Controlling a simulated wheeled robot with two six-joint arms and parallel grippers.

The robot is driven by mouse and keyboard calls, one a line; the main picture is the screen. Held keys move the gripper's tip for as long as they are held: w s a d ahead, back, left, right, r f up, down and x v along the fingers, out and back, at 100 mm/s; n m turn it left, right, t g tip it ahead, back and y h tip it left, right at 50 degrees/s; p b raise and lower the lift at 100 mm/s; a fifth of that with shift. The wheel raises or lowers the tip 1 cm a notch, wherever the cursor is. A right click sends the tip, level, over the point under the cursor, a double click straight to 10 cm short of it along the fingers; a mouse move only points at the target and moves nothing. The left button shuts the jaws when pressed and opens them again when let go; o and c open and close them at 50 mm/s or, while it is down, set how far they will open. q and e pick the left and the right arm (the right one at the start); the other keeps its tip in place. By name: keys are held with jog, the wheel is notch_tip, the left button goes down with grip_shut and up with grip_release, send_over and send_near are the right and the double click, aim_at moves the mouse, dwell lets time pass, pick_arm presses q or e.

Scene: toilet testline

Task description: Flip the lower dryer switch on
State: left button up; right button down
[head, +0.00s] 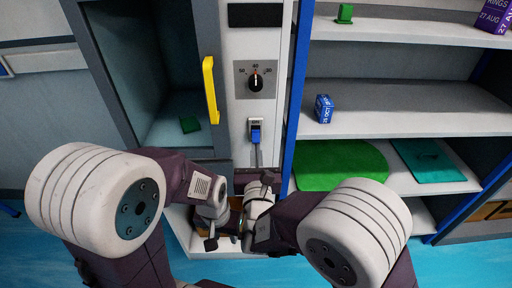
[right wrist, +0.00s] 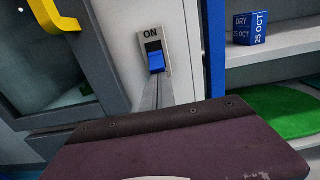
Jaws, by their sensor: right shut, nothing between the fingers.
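The lower dryer switch (head: 255,130) is a blue rocker in a pale plate on the white panel, marked ON above it. It also shows in the right wrist view (right wrist: 156,58). My right gripper (head: 257,152) is shut and empty, its thin fingers pointing up at the switch. In the right wrist view its fingertips (right wrist: 154,80) are at the rocker's lower edge; I cannot tell whether they touch. My left gripper (head: 211,243) is low, below and left of the switch, partly hidden among the arm links; its jaw state is unclear.
A dial (head: 255,81) sits above the switch. An open grey compartment with a yellow handle (head: 210,90) is left of the panel. Right of a blue post, shelves hold a blue date box (head: 324,108), a green disc (head: 338,163) and a teal board (head: 428,160).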

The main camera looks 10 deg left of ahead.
aim_at(256, 138)
jog(key=r+g+p, duration=0.1)
jog(key=p, duration=0.3)
jog(key=r+g+h+p, duration=0.1)
jog(key=g+p, duration=0.1)
jog(key=p, duration=0.2)
jog(key=r+g+p, duration=0.2)
jog(key=p, duration=0.3)
jog(key=shift+s+d+r, duration=0.1)
jog(key=shift+s, duration=0.3)
jog(key=shift+f+b, duration=0.85)
jog(key=shift+r, duration=0.1)
jog(key=shift+r+p, duration=0.5)
jog(key=shift+r, duration=0.25)
